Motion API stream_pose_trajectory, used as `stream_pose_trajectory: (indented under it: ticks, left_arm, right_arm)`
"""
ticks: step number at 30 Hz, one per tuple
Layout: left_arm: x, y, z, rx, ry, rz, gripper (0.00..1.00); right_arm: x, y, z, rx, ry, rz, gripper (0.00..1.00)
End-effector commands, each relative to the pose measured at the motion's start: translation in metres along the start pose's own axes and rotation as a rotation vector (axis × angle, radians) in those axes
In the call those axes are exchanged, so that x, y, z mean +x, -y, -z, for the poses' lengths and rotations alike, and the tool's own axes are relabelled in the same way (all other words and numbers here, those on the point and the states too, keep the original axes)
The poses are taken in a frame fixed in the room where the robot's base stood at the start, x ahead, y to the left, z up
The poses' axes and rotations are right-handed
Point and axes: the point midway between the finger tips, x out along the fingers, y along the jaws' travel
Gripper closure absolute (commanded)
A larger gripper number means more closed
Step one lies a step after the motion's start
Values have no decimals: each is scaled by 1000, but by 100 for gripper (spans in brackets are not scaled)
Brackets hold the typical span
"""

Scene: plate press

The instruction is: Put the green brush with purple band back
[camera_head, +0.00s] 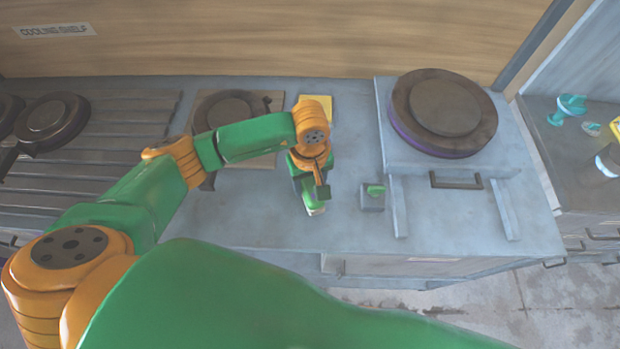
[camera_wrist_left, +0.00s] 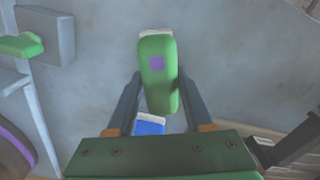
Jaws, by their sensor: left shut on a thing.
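The green brush with a purple patch (camera_wrist_left: 158,85) is between the fingers of my left gripper (camera_wrist_left: 152,100) in the left wrist view, with a pale edge at its far end. In the head view the brush (camera_head: 315,205) shows below my left gripper (camera_head: 312,188), over the bare counter in front of the yellow pad. My left gripper is shut on it. Whether the brush touches the counter is hard to tell. A blue piece with a white edge (camera_wrist_left: 149,124) shows just behind the brush. My right gripper is not in view.
A small grey block with a green piece on top (camera_head: 373,199) stands right of my gripper. Further right is the plate press (camera_head: 440,115) with its handle. A yellow pad (camera_head: 317,108) and a round plate on a board (camera_head: 230,110) lie behind. The ribbed cooling shelf is left.

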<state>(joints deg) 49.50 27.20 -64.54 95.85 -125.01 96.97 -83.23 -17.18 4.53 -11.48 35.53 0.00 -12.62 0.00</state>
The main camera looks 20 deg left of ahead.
Motion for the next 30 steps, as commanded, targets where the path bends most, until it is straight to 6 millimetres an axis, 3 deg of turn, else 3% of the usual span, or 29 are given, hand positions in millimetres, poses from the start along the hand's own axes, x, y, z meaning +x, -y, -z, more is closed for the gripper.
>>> stream_pose_trajectory:
  ticks: [10,11,14,26,30]
  left_arm:
    - [5,0,0,0,-1,-2,93]
    - [5,0,0,-1,-1,-2,46]
    - [4,0,0,-1,-1,-2,19]
    - [-6,-1,1,0,-3,-5,18]
    - [-36,-2,1,1,-6,-8,18]
  right_arm:
    - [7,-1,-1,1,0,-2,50]
    - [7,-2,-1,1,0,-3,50]
    - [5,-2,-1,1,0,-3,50]
    - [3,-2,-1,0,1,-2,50]
    - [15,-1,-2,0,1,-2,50]
